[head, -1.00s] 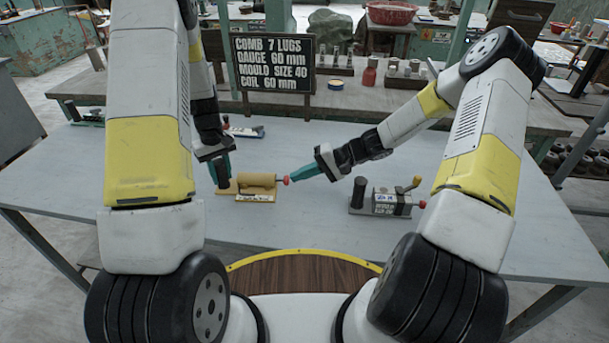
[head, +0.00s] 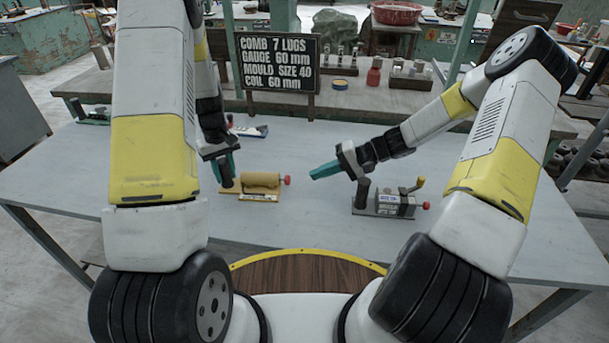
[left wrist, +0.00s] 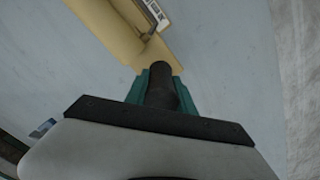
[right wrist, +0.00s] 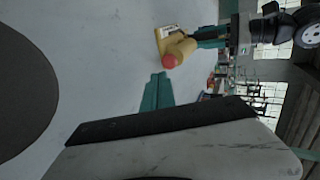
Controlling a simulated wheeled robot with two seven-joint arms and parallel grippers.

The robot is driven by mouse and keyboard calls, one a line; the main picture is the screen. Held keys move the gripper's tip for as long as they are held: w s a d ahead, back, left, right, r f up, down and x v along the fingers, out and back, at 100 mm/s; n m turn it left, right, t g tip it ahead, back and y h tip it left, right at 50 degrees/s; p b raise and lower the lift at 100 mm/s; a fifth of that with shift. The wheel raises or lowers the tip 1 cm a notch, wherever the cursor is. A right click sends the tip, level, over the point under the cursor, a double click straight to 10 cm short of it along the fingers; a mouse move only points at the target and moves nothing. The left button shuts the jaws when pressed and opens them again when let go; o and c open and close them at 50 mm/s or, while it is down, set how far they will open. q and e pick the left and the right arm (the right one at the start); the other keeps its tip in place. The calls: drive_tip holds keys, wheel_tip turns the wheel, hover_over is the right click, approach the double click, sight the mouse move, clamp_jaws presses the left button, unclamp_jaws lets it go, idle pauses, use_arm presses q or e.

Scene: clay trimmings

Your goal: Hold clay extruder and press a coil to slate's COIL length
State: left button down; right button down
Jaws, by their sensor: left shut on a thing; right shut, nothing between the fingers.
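The clay extruder is a tan cylinder (head: 262,181) on a yellow base, with a red knob (head: 287,181) at its right end and a dark upright post at its left. It lies on the grey table. My left gripper (head: 225,170) is shut on the extruder's dark post, which shows between the teal fingers in the left wrist view (left wrist: 160,88). My right gripper (head: 325,170) is shut and empty, apart from the red knob and to its right. The slate (head: 276,63) reads COMB 7 LUGS, GAUGE 60 mm, MOULD SIZE 40, COIL 60 mm.
A second, grey device (head: 390,202) with a dark post, yellow handle and red knob stands on the table under my right wrist. A small blue-and-white object (head: 250,131) lies behind the extruder. A bench with bottles stands behind. The table front is clear.

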drive_tip(key=v, duration=0.6)
drive_tip(key=shift+d+r, duration=0.2)
drive_tip(key=shift+d, duration=0.1)
drive_tip(key=c, duration=2.1)
unclamp_jaws()
drive_tip(key=shift+s+d+r, duration=0.1)
drive_tip(key=shift+d+r, duration=0.05)
drive_tip(key=shift+d, duration=0.15)
drive_tip(key=o, duration=0.4)
drive_tip(key=shift+d+r, duration=0.1)
drive_tip(key=shift+r, duration=0.05)
drive_tip(key=o, duration=0.3)
drive_tip(key=shift+r+n, duration=0.1)
drive_tip(key=shift+n, duration=0.4)
drive_tip(key=o, duration=0.3)
drive_tip(key=shift+a+r+n, duration=0.1)
drive_tip(key=shift+a+n, duration=0.3)
drive_tip(key=shift+n, duration=0.3)
drive_tip(key=n+h, duration=0.3)
drive_tip(key=n, duration=1.3)
approach(288, 180)
drive_tip(key=x, duration=0.6)
drive_tip(key=w+x, duration=0.1)
drive_tip(key=x, duration=0.2)
drive_tip(key=shift+w, duration=0.1)
drive_tip(key=shift+c, duration=0.2)
